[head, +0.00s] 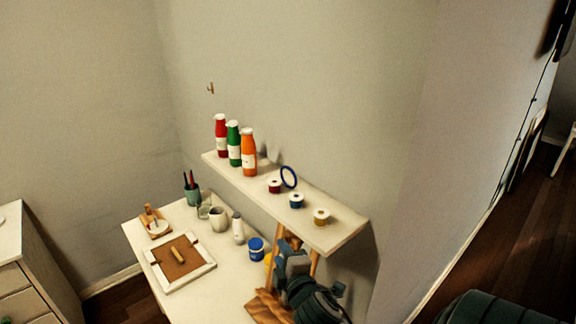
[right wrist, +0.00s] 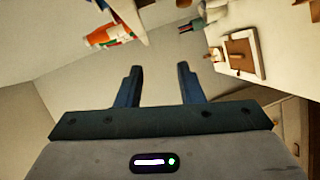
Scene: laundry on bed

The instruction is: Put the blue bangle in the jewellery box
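The blue bangle (head: 283,172) stands upright as a thin ring on the wall shelf (head: 338,235), beside the dark red spool and behind the blue one. It does not show in the right wrist view. My right gripper (head: 285,258) is below the shelf's front edge, over the right side of the desk, apart from the bangle. In the right wrist view its two fingers (right wrist: 159,75) are spread with nothing between them. My left gripper is not in view. I cannot make out a jewellery box for certain in either view.
Red, green and orange bottles (head: 249,152) stand at the shelf's left end. A yellow spool (head: 321,217) stands near its right end. The desk (head: 205,302) holds a white-framed board (head: 205,268), a pen cup (head: 192,196), a mug (head: 217,218) and a blue jar (head: 256,249).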

